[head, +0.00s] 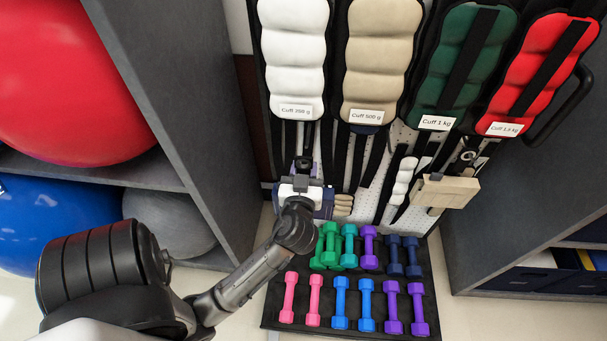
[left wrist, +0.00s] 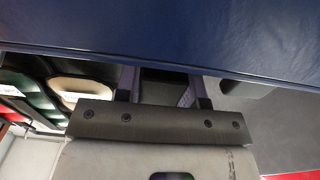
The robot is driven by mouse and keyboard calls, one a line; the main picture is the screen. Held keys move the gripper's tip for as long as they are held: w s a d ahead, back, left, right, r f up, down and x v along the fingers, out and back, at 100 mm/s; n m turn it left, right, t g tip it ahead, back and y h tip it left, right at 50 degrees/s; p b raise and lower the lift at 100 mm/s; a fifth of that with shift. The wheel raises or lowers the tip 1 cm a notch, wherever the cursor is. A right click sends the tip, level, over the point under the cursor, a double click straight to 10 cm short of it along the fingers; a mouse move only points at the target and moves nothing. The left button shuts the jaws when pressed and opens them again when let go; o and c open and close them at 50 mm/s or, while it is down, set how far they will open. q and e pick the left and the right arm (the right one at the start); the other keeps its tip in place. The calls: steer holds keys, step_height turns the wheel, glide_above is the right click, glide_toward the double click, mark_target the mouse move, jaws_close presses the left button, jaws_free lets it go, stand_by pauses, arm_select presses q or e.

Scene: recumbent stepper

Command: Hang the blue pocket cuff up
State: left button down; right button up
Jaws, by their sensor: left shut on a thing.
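The blue pocket cuff is mostly hidden behind my left gripper in the head view; a dark blue part of it (head: 326,203) shows beside the gripper, low on the rack. In the left wrist view a broad blue surface, which looks like the cuff (left wrist: 170,35), fills the top. My left gripper (head: 303,172) is at the rack's lower left, below the white cuff. In the left wrist view its fingers (left wrist: 165,92) are on either side of a dark strap-like piece at the cuff's edge. The exact grip is partly hidden. My right gripper is not in view.
White (head: 295,50), tan (head: 378,50), green (head: 437,85) and red (head: 535,65) cuffs hang on the rack above. Dumbbells lie on a black mat (head: 380,334) below. A grey shelf side (head: 185,90) stands close left; a beige block (head: 447,190) juts out at right.

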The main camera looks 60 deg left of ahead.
arm_select(q)
steer(key=shift+x, duration=1.3)
steer(key=shift+w+a, duration=0.35)
steer(key=shift+a, duration=0.1)
steer(key=shift+x, duration=1.9)
steer(key=shift+f, duration=0.15)
steer(key=shift+a+f, duration=0.1)
steer(key=shift+f, duration=0.05)
steer(key=shift+w+a+f, duration=0.2)
steer(key=shift+a+f, duration=0.05)
steer(key=shift+a, duration=0.05)
steer(key=shift+w+a+f, duration=0.1)
steer(key=shift+a+f, duration=0.05)
steer(key=shift+f, duration=0.05)
stand_by(0.6)
stand_by(0.8)
